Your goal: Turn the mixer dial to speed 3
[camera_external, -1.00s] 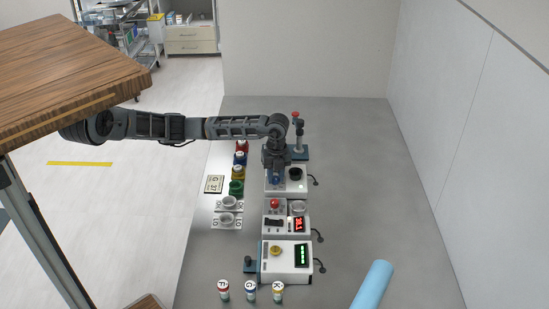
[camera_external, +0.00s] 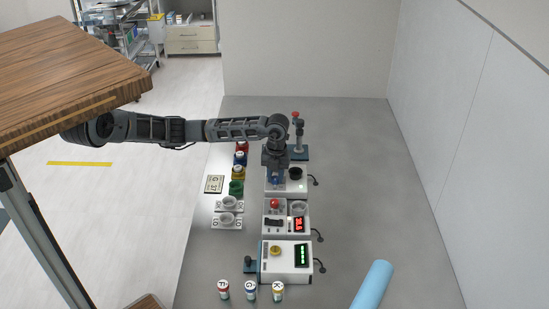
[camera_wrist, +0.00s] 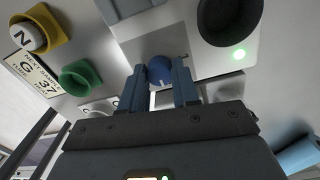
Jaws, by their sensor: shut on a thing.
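The mixer is a white box (camera_external: 300,188) with a black round cup (camera_external: 296,173) on top, below the end of my arm. Its blue dial (camera_wrist: 160,70) shows in the wrist view between my two dark fingers, with a pale pointer mark on it. My gripper (camera_wrist: 161,82) points down at the dial and is shut on it. A green light (camera_wrist: 239,54) glows beside the black cup (camera_wrist: 230,18) in the wrist view. The dial's speed numbers cannot be read.
A device with a red knob (camera_external: 274,203) and red display stands in front of the mixer. Another device (camera_external: 286,262) has a yellow knob. A stand with a red top (camera_external: 298,130) rises behind. Coloured holders, including a green one (camera_external: 236,188), stand left. The right side is mostly clear.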

